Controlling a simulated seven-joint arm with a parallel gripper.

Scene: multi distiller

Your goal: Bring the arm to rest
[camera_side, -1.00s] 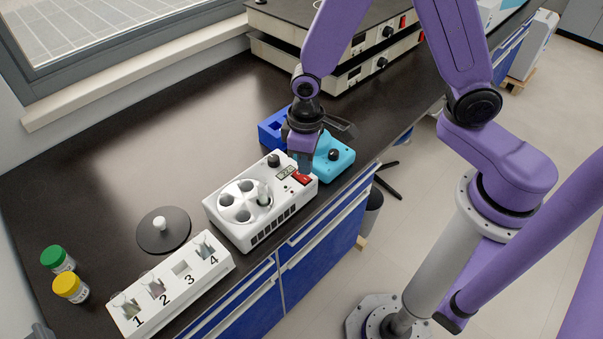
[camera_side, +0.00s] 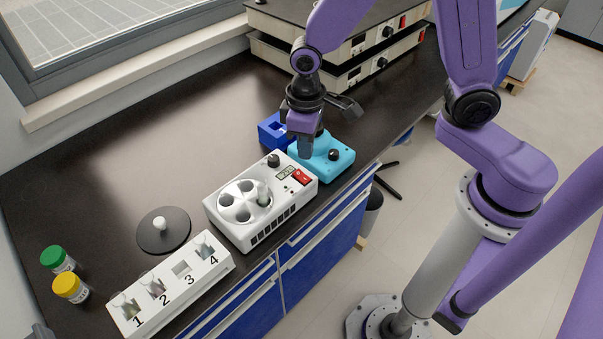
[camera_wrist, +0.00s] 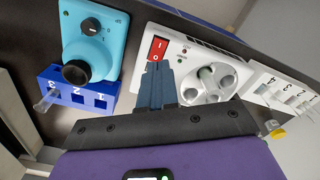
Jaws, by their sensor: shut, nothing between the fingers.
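My gripper (camera_side: 304,148) hangs in the air above the far end of the white centrifuge, beside the light-blue mixer. In the wrist view its dark fingers (camera_wrist: 157,84) are together with nothing between them, and their tips appear just below the red switch (camera_wrist: 158,49). The side view shows the same red switch (camera_side: 302,177) uncovered, with a gap between it and the fingertips. The arm is bent over the bench.
The white centrifuge (camera_side: 238,229) holds a tube (camera_side: 263,194) in its rotor. Near it are the light-blue mixer (camera_side: 338,168), a blue rack (camera_side: 269,129), a numbered white rack (camera_side: 172,293), a dark disc (camera_side: 150,240) and two capped jars (camera_side: 58,258).

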